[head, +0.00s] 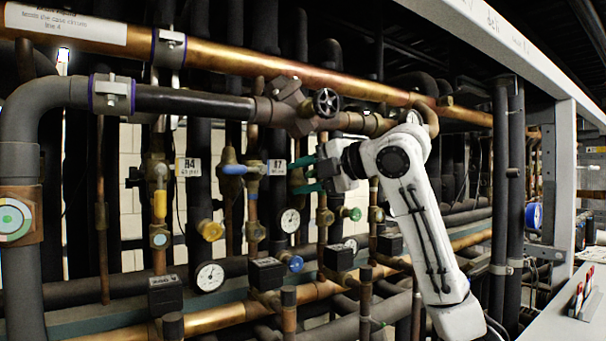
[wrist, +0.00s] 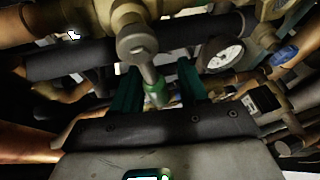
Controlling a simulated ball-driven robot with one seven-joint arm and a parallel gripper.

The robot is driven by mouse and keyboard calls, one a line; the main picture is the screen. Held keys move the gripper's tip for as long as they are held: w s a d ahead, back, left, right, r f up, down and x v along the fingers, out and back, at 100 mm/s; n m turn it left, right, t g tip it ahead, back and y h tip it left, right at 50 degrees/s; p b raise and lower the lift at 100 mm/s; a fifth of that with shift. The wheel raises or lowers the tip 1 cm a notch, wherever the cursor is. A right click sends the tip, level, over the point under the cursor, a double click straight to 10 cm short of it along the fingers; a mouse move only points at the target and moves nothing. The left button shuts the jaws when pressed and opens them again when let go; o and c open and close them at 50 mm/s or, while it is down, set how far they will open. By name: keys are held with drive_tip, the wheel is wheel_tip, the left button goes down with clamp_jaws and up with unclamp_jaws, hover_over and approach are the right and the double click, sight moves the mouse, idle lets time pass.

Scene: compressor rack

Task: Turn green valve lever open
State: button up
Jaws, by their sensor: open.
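My gripper (head: 297,176) reaches left into the pipe rack in the head view, its two green fingers apart. In the wrist view my gripper (wrist: 157,68) is open, one dark green finger on each side of the picture's middle. A valve lever with a grey stem and green end (wrist: 156,92) hangs down from a brass valve body (wrist: 137,38) and shows between the two fingers. A gap is visible to the right finger; whether the left finger touches the lever I cannot tell. In the head view I cannot make out this lever by the fingers.
A yellow lever (head: 160,204) and a blue lever (head: 235,169) sit on pipes to the left. A round green knob (head: 352,213) is just below my wrist. Gauges (head: 210,277) and a black handwheel (head: 326,102) are close by. Pipes crowd the space around my gripper.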

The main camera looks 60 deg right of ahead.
drive_tip(key=shift+c, duration=0.4)
clamp_jaws()
